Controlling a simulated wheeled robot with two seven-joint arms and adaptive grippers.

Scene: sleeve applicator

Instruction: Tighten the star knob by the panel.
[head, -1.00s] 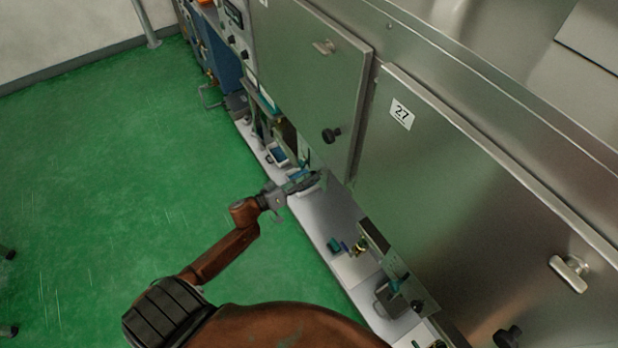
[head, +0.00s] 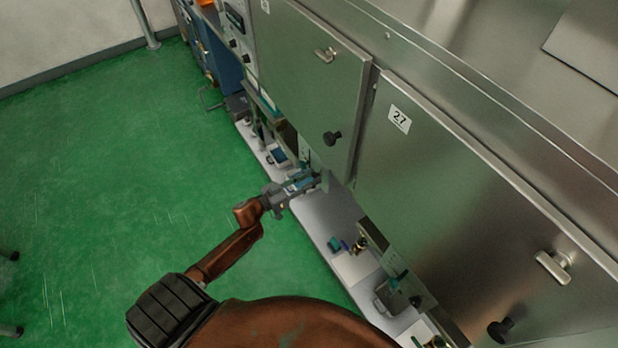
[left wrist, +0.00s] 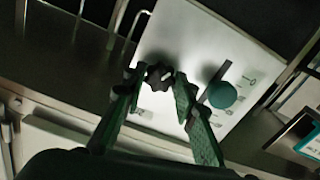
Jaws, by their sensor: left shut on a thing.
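The dark star knob (left wrist: 159,76) sits on a pale panel (left wrist: 198,38) in the left wrist view. My left gripper (left wrist: 157,84) has its two green fingers on either side of the knob and is shut on it. In the head view my left gripper (head: 308,183) is low at the front of the steel cabinets, and the knob cannot be made out there. My right gripper is in neither view.
A teal ball knob (left wrist: 222,95) on a dark lever is close to the right finger. In the head view a steel door (head: 310,90) with a black knob (head: 332,138) hangs above the gripper. Green floor (head: 110,190) is open at left.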

